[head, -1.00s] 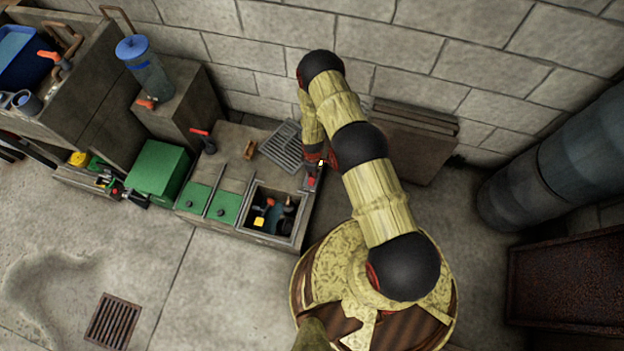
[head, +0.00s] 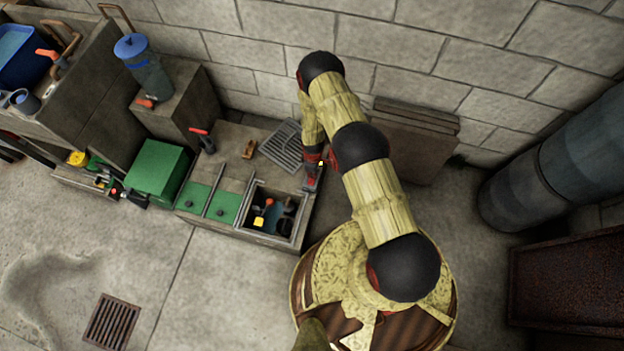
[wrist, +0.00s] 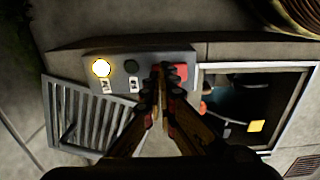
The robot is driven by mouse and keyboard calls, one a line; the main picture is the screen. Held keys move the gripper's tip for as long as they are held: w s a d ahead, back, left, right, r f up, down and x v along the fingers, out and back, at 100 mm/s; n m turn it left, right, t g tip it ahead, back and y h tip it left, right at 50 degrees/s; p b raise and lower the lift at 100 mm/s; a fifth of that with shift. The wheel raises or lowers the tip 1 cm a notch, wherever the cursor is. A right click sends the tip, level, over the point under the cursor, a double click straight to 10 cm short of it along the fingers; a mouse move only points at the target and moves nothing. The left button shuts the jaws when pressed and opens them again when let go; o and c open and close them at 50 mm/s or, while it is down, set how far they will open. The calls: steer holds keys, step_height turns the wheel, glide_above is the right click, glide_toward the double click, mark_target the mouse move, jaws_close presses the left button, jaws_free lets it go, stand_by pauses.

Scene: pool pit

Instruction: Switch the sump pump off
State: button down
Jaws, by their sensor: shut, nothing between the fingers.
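In the wrist view a grey control box (wrist: 190,58) sits on the concrete top beside the open pit. It carries a glowing yellow-white lamp (wrist: 101,68), a dark green button (wrist: 131,66) and a red button (wrist: 180,71). My gripper (wrist: 167,72) is shut and empty. Its fingertips are at the red button and cover its left part. I cannot tell whether they touch or press it. In the head view my gripper (head: 312,168) is over the box (head: 311,184), small and partly hidden by my arm. The pump itself cannot be made out clearly.
The open pit (head: 252,227) holds dark water, a yellow piece and an orange-topped part. A metal grate (head: 283,146) lies beside the box. Green covers (head: 192,196) and a green box (head: 157,170) are left. A block wall (head: 440,60) stands behind.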

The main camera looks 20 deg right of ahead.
steer(key=shift+f+b, duration=0.45)
steer(key=shift+f, duration=0.1)
steer(key=shift+r+p, duration=2.1)
steer(key=shift+r, duration=1.45)
